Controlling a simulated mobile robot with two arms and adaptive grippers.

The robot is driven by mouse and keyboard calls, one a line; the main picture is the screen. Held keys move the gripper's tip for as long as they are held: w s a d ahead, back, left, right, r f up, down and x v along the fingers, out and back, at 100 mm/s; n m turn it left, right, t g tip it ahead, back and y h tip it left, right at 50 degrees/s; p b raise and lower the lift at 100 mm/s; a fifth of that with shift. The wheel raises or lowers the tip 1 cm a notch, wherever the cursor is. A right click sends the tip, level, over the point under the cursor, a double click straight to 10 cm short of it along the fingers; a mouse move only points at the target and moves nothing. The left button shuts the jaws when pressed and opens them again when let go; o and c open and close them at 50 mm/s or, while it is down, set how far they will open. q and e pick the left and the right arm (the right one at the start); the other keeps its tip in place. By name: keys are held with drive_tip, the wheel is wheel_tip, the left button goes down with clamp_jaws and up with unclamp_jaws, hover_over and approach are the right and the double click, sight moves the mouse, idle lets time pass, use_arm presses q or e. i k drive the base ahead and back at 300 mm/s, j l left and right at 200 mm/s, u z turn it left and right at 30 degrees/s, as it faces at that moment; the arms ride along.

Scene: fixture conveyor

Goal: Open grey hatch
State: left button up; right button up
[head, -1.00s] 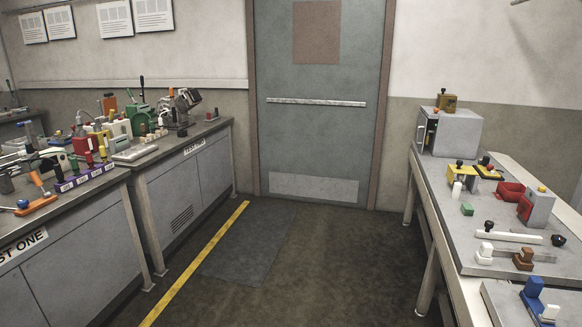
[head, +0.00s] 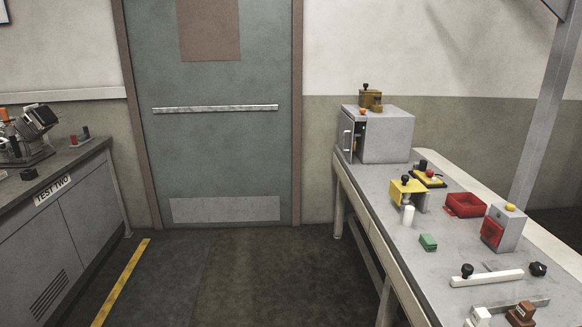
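A grey box (head: 388,137) stands at the far end of the right-hand table. A narrow grey panel with an upright bar handle (head: 347,143) shows on its left side, and this looks like the grey hatch. A dark strip with small green and yellow parts (head: 360,132) shows beside the panel. I cannot tell whether the hatch is fully shut or ajar. Neither of my grippers is in view.
The left bench (head: 60,215) and a closed door (head: 215,130) flank clear floor (head: 250,275).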

sight(347, 125)
drive_tip(key=i, duration=1.7)
drive_tip(key=i+z, duration=0.1)
drive_tip(key=i, duration=1.55)
